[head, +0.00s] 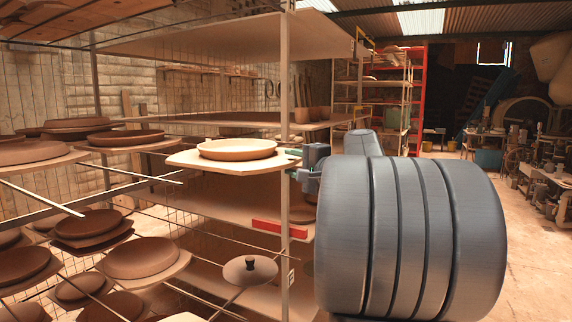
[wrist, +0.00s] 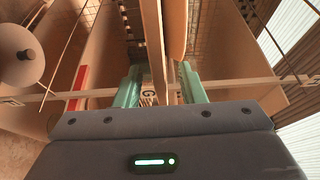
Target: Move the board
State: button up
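The board (head: 186,161) is a pale, thin slab with a round brown clay dish (head: 238,150) on it, level at the rack's front in the head view. In the wrist view the board (wrist: 154,45) shows edge-on, with the dish (wrist: 178,30) at its right side. My gripper (head: 296,162) is at the board's right end, with green fingers above and below its level. In the wrist view my gripper (wrist: 160,88) has its fingers apart, the board's edge between them with gaps visible. My gripper looks open; contact is not visible.
A metal rack post (head: 285,90) stands close to my gripper. Wide shelves (head: 222,210) lie behind and below, one with a red block (head: 279,230). Other boards with brown dishes (head: 142,257) fill the left side. Open floor (head: 432,185) lies to the right.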

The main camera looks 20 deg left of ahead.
aim_at(285, 158)
jog(key=b+v, duration=0.1)
jog(key=v, duration=0.9)
jog(key=p+x, duration=0.2)
jog(key=x, duration=1.1)
jog(key=shift+w+a, duration=0.15)
jog(key=shift+a, duration=0.1)
jog(key=shift+d, duration=0.1)
